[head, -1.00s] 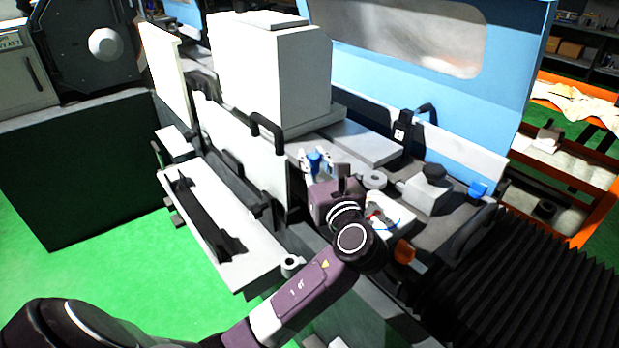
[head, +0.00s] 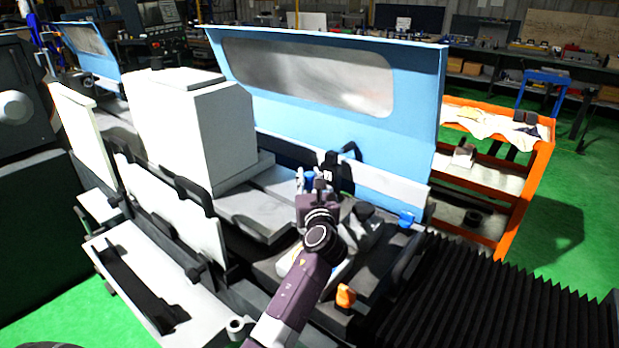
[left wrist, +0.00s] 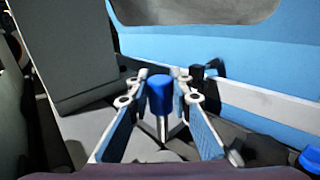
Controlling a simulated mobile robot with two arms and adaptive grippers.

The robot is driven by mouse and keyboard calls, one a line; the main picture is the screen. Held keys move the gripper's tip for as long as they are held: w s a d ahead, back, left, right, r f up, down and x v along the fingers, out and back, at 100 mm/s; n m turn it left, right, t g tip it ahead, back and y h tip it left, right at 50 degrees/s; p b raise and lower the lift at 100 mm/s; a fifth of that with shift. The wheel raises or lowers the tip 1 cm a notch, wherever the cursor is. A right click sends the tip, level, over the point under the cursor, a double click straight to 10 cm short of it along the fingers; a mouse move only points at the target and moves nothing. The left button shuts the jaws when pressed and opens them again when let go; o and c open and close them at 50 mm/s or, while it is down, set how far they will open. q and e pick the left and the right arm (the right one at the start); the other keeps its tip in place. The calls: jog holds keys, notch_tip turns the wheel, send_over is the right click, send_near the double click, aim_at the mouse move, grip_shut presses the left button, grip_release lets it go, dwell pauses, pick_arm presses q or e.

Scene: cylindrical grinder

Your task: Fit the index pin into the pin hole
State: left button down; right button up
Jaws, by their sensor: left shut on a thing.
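The index pin, with a blue cap and a thin grey shaft, stands roughly upright between my left gripper's fingers in the left wrist view (left wrist: 159,95). My left gripper (left wrist: 162,100) is shut on it. In the head view my left gripper (head: 308,179) is over the machine bed, in front of the blue guard, and the blue cap (head: 309,177) shows between its fingers. The lower end of the pin is hidden or too small to make out. I cannot make out the pin hole. My right gripper is not in view.
A black bracket (head: 329,165) stands close behind the gripper. The white housing (head: 190,120) is to the left, the blue guard (head: 400,150) behind. A second blue knob (head: 406,217) and an orange knob (head: 345,296) lie to the right. Black bellows (head: 490,300) cover the front right.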

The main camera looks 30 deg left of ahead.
pick_arm(q)
jog(key=shift+r+p, duration=0.15)
jog(key=shift+p, duration=0.25)
jog(key=shift+f+b, duration=1.95)
jog(key=shift+f, duration=1.05)
jog(key=shift+p, duration=0.35)
jog(key=shift+p, duration=0.6)
jog(key=shift+f+b, duration=2.3)
jog(key=shift+f, duration=1.05)
